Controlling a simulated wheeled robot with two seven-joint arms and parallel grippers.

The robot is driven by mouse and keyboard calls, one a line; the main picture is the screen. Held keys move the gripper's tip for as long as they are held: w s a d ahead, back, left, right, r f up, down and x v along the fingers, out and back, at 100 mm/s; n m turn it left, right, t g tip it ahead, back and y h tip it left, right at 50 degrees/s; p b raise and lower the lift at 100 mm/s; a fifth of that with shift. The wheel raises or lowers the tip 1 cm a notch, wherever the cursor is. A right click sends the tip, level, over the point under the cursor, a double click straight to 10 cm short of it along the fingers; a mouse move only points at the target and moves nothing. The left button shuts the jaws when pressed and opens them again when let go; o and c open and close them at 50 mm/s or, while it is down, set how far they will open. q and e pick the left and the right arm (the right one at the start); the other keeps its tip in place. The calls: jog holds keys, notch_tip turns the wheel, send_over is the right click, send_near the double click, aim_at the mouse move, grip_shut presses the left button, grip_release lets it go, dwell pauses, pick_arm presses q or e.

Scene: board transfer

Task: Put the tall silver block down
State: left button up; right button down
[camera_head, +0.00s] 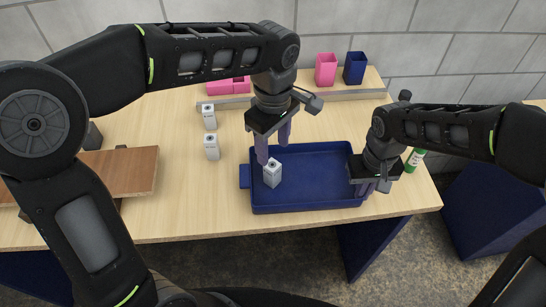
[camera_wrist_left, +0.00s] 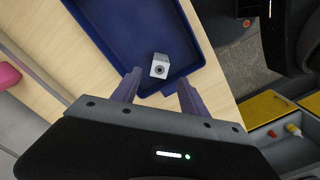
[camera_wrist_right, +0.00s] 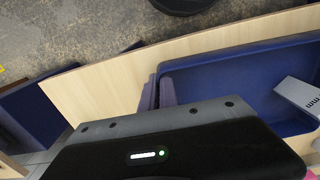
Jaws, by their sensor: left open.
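A silver block (camera_head: 272,174) with a dark round mark on top stands in the left part of the blue tray (camera_head: 310,208). It also shows in the left wrist view (camera_wrist_left: 159,66) and at the right edge of the right wrist view (camera_wrist_right: 300,95). My left gripper (camera_head: 273,145) is open and empty just above the block, fingers pointing down and apart from it. My right gripper (camera_wrist_right: 158,92) is at the tray's right end, its fingers close together on either side of the tray wall. Two similar silver blocks stand on the table left of the tray, a farther one (camera_head: 208,116) and a nearer one (camera_head: 212,147).
A brown board (camera_head: 120,172) lies at the left. A pink cup (camera_head: 326,68), a dark blue cup (camera_head: 355,68) and a pink box (camera_head: 228,86) stand at the back by a grey rail (camera_head: 345,95). A green bottle (camera_head: 414,160) stands right of the tray.

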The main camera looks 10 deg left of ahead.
pick_arm(q)
jog(key=shift+r, duration=0.55)
pick_arm(e)
jog(key=c, duration=1.6)
grip_release()
jog(key=shift+o, duration=0.2)
jog(key=shift+r, duration=0.1)
notch_tip(320, 180, up, 12)
